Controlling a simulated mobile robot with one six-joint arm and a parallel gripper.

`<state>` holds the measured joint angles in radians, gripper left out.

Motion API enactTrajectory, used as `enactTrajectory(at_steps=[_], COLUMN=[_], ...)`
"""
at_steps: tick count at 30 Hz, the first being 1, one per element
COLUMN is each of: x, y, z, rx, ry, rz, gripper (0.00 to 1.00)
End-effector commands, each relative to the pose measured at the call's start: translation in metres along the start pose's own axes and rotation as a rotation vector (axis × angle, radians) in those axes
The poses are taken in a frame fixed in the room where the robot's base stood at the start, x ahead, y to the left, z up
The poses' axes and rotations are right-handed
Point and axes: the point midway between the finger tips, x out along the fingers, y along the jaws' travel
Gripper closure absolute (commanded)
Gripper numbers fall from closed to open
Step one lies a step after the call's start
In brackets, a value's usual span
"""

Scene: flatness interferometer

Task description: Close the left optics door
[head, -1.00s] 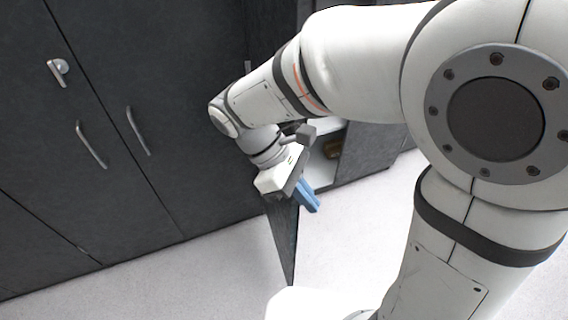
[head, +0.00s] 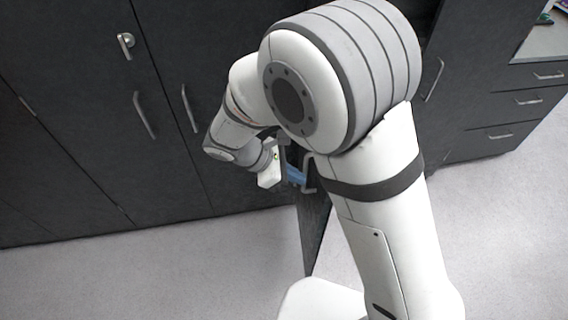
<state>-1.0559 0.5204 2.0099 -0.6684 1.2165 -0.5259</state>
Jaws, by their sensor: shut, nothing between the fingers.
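A dark grey cabinet door (head: 313,235) stands open, swung out from the cabinet front and seen at a steep angle. It appears to be the left optics door, though no label is readable. A grey bar handle (head: 309,176) shows at its upper part, partly covered by my arm. My gripper (head: 296,176) has blue fingers, shut and empty, close beside this handle and the door. I cannot tell whether they touch. My arm hides the cabinet opening and the door's upper part.
Closed dark cabinet doors fill the left, with a lock handle (head: 125,43) and bar handles (head: 144,114). Another dark door with a handle (head: 434,80) is right of my arm. A drawer unit (head: 510,100) stands far right. The pale floor (head: 130,275) is clear in front.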

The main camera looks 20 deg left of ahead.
Motion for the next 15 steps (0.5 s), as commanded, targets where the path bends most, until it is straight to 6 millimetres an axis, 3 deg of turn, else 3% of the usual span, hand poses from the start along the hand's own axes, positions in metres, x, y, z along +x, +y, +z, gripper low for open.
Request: enactTrajectory(at_steps=[2,6,15], x=[0.016,0.029,0.041], y=[-0.001,-0.001,-0.001], z=[0.001,0.019,0.029], rx=[-0.003,0.001,0.0], ry=[-0.002,0.0,0.001], rz=[-0.005,-0.004,-0.001], gripper=[1.0,1.0,1.0])
